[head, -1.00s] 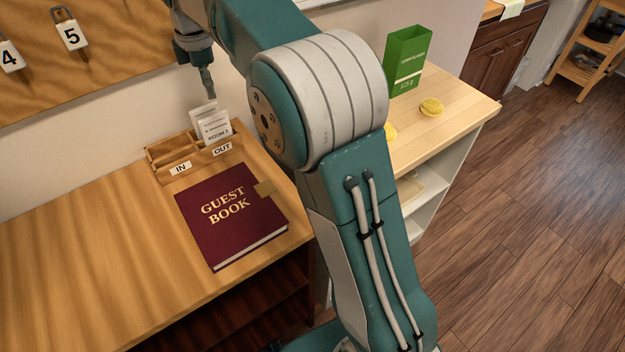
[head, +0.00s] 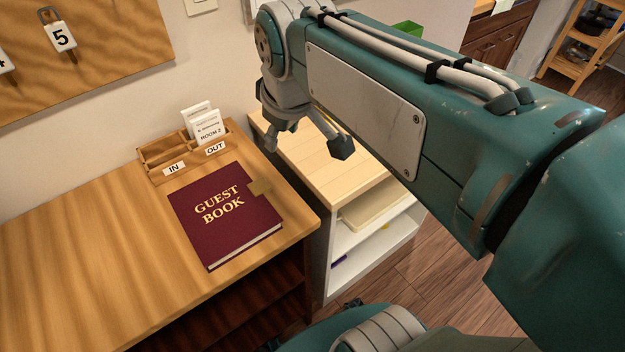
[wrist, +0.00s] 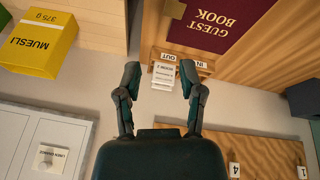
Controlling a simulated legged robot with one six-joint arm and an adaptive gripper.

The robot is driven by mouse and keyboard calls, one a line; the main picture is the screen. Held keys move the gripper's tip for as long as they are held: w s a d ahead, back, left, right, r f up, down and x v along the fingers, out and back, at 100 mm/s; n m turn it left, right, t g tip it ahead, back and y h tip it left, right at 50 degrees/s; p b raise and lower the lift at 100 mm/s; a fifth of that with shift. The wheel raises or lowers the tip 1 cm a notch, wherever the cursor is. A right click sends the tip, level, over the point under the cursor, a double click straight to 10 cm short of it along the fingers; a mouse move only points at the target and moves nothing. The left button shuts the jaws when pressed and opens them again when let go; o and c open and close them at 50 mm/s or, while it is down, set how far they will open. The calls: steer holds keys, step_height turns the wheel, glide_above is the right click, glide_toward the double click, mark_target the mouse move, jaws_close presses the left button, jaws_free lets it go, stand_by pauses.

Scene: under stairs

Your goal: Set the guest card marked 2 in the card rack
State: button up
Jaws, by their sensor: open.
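The card rack (head: 160,153) is a wooden holder at the back of the desk, labelled IN on the left and OUT on the right. The guest card marked ROOM 2 (head: 208,130) stands upright in the OUT side, with another white card (head: 195,112) behind it. My gripper (head: 306,144) is open and empty, to the right of the rack and apart from it, over the pale counter. In the wrist view, the rack (wrist: 188,58) and ROOM 2 card (wrist: 163,72) appear upside down between my open fingers (wrist: 160,70), farther off.
A maroon guest book (head: 225,215) lies in front of the rack. The pale counter (head: 325,165) with shelves adjoins the desk on the right. A key board (head: 90,50) hangs on the wall. A yellow muesli box (wrist: 40,42) shows in the wrist view. The desk's left part is clear.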

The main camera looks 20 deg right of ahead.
steer(key=s+d+f+m+t, duration=0.1)
steer(key=s+f+m, duration=0.4)
steer(key=s, duration=0.4)
steer(key=shift+d+f, duration=0.35)
